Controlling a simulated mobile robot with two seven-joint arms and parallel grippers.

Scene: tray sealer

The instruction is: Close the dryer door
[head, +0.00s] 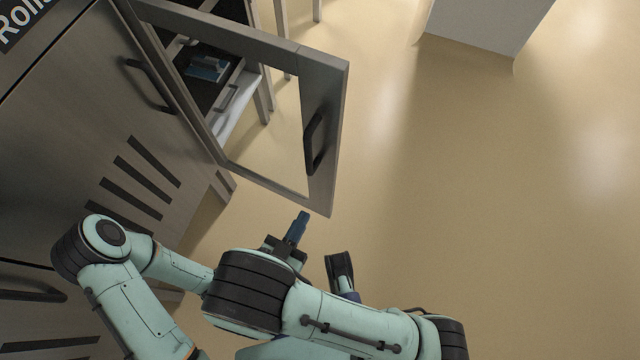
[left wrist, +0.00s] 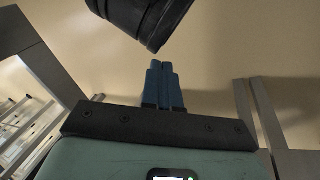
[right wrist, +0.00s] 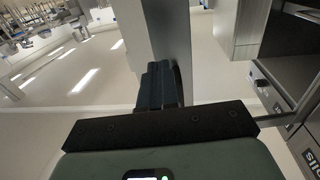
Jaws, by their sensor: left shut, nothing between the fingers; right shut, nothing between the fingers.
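The dryer door (head: 322,185) is a grey frame with a large window and a dark bar handle (head: 314,142). It stands swung open, away from the grey cabinet front. My right gripper (head: 302,216) is shut and empty, with its blue fingertips just below the door's lower free corner. In the right wrist view its fingers (right wrist: 158,85) are close to a grey upright bar; whether they touch it I cannot tell. My left gripper (left wrist: 162,85) shows shut and empty in the left wrist view, with a black arm part close ahead. In the head view I cannot make it out clearly.
The cabinet front (head: 60,130) with another dark handle (head: 150,85) and slots fills the left. A pale block (head: 480,30) stands at upper right. The floor right of the door is clear.

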